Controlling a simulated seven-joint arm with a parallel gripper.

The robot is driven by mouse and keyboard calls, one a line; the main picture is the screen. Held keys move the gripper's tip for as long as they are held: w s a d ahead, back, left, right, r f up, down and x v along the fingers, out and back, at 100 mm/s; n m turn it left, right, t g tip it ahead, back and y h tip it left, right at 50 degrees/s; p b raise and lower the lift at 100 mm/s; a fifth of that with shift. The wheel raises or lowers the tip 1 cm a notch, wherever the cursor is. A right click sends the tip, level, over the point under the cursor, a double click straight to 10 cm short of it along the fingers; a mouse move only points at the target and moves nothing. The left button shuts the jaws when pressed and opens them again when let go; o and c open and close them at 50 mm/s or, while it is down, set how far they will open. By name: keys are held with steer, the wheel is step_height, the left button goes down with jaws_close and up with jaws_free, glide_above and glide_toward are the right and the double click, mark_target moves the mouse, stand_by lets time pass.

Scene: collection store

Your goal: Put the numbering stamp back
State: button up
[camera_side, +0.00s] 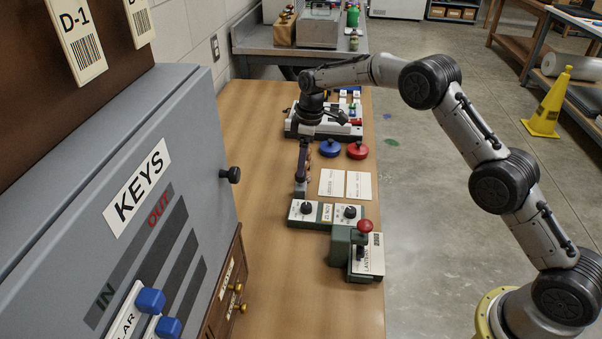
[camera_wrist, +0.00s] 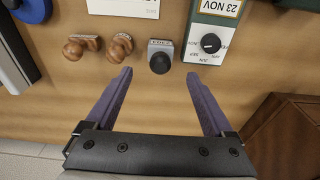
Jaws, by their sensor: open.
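A small grey block with a black round knob, which looks like the numbering stamp (camera_wrist: 160,56), stands on the wooden table in the wrist view. Its label is too small to read surely. My gripper (camera_wrist: 157,75) is open and empty, with the stamp just beyond the gap between its purple fingertips. In the side view my gripper (camera_side: 303,165) reaches down over the table, and the grey base of the stamp (camera_side: 300,190) shows at its fingers. Whether the fingers touch it cannot be told.
Two wooden-handled stamps (camera_wrist: 98,46) stand left of the grey stamp, and a green dial box (camera_wrist: 211,40) stands close on its right. Blue (camera_side: 330,148) and red (camera_side: 357,150) round pads, paper cards (camera_side: 345,184) and a green press (camera_side: 341,245) are nearby. A key cabinet (camera_side: 130,190) is at left.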

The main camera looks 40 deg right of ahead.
steer(key=shift+s+d+r, duration=0.1)
steer(key=shift+r, duration=1.05)
steer(key=shift+s+d+r, duration=0.1)
steer(key=shift+r, duration=1)
steer(key=s+d+r+m+t, duration=0.2)
steer(key=s+r+m, duration=0.2)
steer(key=s+r, duration=1.45)
steer(key=s+f+m+t, duration=0.1)
steer(key=s+f+m, duration=0.1)
steer(key=s, duration=1)
steer(key=s+d+f+m+t, duration=0.1)
steer(key=s+f+m, duration=0.1)
steer(key=s, duration=1.1)
steer(key=shift+s+m+t+h, duration=0.2)
steer(key=shift+m+t+h, duration=0.2)
steer(key=shift+m, duration=0.1)
